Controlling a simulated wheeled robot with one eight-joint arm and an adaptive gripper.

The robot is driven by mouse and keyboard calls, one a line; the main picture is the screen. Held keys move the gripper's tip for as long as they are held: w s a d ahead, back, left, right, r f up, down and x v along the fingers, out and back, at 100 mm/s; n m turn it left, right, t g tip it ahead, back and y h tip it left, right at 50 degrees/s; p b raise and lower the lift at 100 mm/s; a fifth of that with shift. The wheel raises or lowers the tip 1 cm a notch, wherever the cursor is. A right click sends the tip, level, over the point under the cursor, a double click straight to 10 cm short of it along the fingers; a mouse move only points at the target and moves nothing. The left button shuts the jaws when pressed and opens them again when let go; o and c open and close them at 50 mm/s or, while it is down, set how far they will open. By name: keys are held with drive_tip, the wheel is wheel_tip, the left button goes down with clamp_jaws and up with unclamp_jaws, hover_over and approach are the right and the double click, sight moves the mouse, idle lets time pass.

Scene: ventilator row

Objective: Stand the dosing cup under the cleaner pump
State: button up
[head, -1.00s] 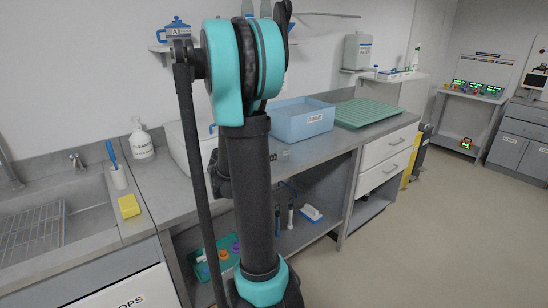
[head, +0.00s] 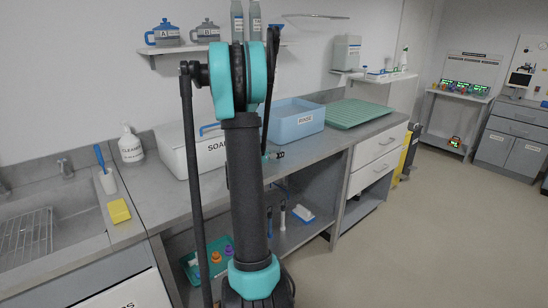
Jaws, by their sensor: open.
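The cleaner pump (head: 131,147) is a white bottle with a pump head and a dark label, upright at the back of the counter beside the sink. The counter in front of it looks bare. I cannot make out a dosing cup in this view. My arm stands upright in the middle of the head view and hides part of the counter and the shelf below.
A white holder (head: 109,182) with a blue-handled brush and a yellow sponge (head: 119,211) stand by the sink (head: 60,225). A white SOAK box (head: 180,152), blue RINSE tub (head: 297,124) and green rack (head: 352,114) line the counter. Floor at right is clear.

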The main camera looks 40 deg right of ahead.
drive_tip(key=shift+x, duration=1.15)
drive_tip(key=shift+c, duration=0.4)
drive_tip(key=c, duration=1.2)
drive_tip(key=shift+r, duration=0.1)
